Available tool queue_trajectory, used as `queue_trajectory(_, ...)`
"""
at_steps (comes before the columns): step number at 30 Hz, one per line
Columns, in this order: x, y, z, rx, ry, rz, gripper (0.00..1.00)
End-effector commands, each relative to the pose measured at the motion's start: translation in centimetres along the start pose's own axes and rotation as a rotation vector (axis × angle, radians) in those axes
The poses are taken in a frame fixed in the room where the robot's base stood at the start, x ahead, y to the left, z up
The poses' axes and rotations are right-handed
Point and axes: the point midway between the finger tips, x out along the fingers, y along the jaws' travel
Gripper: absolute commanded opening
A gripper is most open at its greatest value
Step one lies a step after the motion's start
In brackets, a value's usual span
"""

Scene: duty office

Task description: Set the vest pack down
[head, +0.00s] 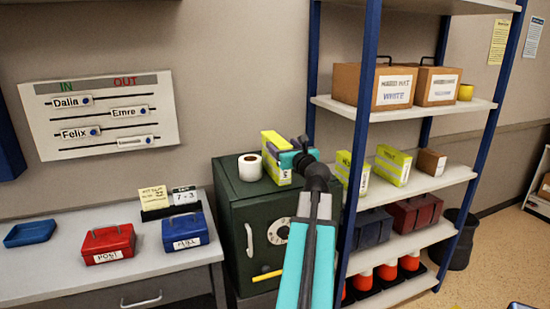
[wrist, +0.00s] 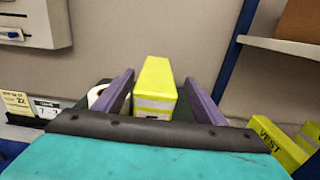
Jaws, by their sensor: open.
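The yellow vest pack (head: 273,141) with a pale band stands upright on top of the dark green safe (head: 235,207). It also shows in the wrist view (wrist: 155,83), between the two purple fingers. My gripper (wrist: 160,85) is open, with a gap between each finger and the pack's sides. In the head view my gripper (head: 292,160) is at the pack's right and partly covers it.
A white roll (head: 250,167) stands on the safe close to the pack's left. The blue-posted shelf unit (head: 420,185) at the right holds more yellow packs (head: 393,166) and boxes. A desk (head: 60,268) at the left carries a red box (head: 107,244) and a blue box (head: 185,232).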

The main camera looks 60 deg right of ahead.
Motion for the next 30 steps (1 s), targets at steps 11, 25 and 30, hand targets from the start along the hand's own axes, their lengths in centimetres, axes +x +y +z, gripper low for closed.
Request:
queue_trajectory(11, 0.5, 0.1, 0.0, 0.0, 0.0, 0.001, 0.65)
queue_trajectory(25, 3.6, 0.6, 0.1, 0.002, 0.001, 0.003, 0.65)
queue_trajectory(30, 5.1, 0.6, 0.1, 0.001, 0.0, 0.002, 0.65)
